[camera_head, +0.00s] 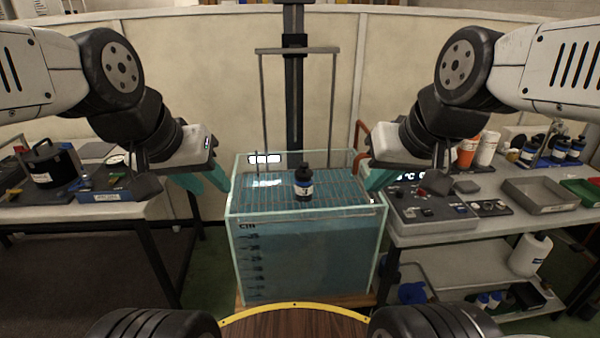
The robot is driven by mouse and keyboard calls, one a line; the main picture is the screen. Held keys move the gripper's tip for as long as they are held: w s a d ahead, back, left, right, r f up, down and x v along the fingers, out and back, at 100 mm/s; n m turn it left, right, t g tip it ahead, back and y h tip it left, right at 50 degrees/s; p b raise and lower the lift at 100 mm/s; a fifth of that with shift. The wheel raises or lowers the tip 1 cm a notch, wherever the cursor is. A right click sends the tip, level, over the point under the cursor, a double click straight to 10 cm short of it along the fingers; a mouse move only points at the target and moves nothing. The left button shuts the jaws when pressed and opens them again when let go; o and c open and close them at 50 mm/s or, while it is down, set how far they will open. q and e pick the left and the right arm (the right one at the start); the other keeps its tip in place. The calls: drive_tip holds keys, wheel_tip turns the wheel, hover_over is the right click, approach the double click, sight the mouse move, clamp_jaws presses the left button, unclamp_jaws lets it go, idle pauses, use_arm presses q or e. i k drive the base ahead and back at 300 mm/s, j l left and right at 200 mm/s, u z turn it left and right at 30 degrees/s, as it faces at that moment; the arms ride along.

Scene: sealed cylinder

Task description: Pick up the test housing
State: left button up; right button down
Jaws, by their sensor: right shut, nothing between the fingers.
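A black lidded cylinder with a top handle (52,166) stands on the left bench; it looks like the test housing, though no label on it is readable. A dark bottle with a white label (303,184) stands upright at the wire rack in the water tank (243,226). My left gripper (204,183) has teal fingers that look spread, with nothing between them. It is beside the tank's upper left edge, right of the black cylinder and apart from it. My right gripper (376,182) is shut and empty at the tank's upper right edge, apart from the bottle.
A blue-fronted tray (108,197) lies on the left bench. The right bench holds a control box (430,212), a grey tray (540,196) and several bottles. A dark vertical post with a grey crossbar frame (297,50) rises behind the tank.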

sight(304, 175)
drive_tip(key=i+l, duration=0.15)
drive_tip(key=l, duration=0.15)
drive_tip(key=i+l+u, duration=0.1)
drive_tip(key=i+l, duration=0.25)
drive_tip(key=l, duration=0.25)
drive_tip(key=i+l+u, duration=0.1)
drive_tip(key=l, duration=0.25)
drive_tip(key=i+j, duration=0.05)
